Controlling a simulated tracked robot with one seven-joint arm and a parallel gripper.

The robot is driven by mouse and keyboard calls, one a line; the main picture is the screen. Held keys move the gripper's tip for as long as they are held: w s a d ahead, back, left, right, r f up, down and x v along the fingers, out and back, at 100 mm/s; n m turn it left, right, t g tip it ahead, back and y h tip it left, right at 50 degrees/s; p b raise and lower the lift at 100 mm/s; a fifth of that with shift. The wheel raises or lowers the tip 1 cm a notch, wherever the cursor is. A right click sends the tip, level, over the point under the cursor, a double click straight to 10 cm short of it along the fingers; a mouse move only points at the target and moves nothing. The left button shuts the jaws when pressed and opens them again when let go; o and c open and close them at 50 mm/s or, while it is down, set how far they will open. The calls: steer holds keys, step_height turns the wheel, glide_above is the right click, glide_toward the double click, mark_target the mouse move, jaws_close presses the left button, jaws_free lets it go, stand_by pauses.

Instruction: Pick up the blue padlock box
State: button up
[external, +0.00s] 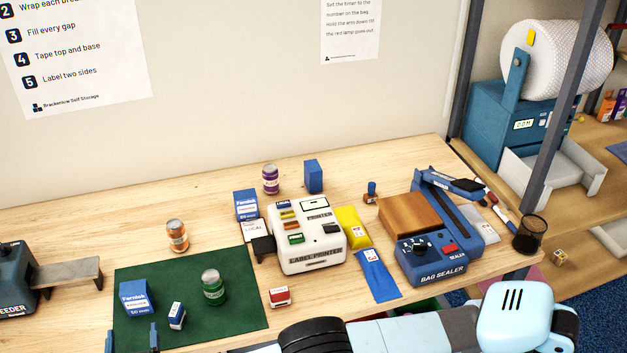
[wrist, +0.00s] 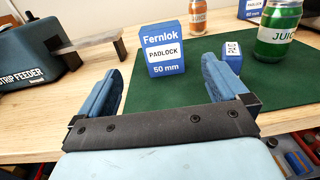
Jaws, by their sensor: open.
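A blue padlock box (external: 136,299) stands upright on the left part of the green mat (external: 235,262). In the wrist view the box (wrist: 166,50) faces me, with a white band reading "PADLOCK" and "50 mm" below it. My gripper (wrist: 161,75) is open and empty, its blue fingers on either side of the view with the box beyond and between them, apart from both. In the external view only the blue fingertips of my gripper (external: 131,339) show at the bottom edge, in front of the box. A second, similar blue box (external: 246,206) stands behind, left of the label printer.
The strip feeder (wrist: 40,50) is to the left.

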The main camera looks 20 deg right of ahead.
mark_target(134, 288)
steer(key=w, duration=1.3)
steer(key=shift+w+d, duration=0.3)
steer(key=shift+d, duration=0.1)
steer(key=shift+c, duration=0.4)
steer(key=c, duration=1)
steer(key=shift+r, duration=0.25)
steer(key=r, duration=0.3)
steer(key=shift+s+d+r, duration=0.15)
steer(key=shift+s+d, duration=0.05)
steer(key=s+d+r, duration=0.2)
steer(key=d+r, duration=0.1)
steer(key=s+d+r, duration=0.3)
steer(key=d, duration=0.1)
steer(key=s+d+r, duration=0.2)
steer(key=d+r, duration=0.1)
steer(key=d, duration=0.1)
steer(key=shift+s+d+r, duration=0.1)
steer(key=shift+s+d, duration=0.05)
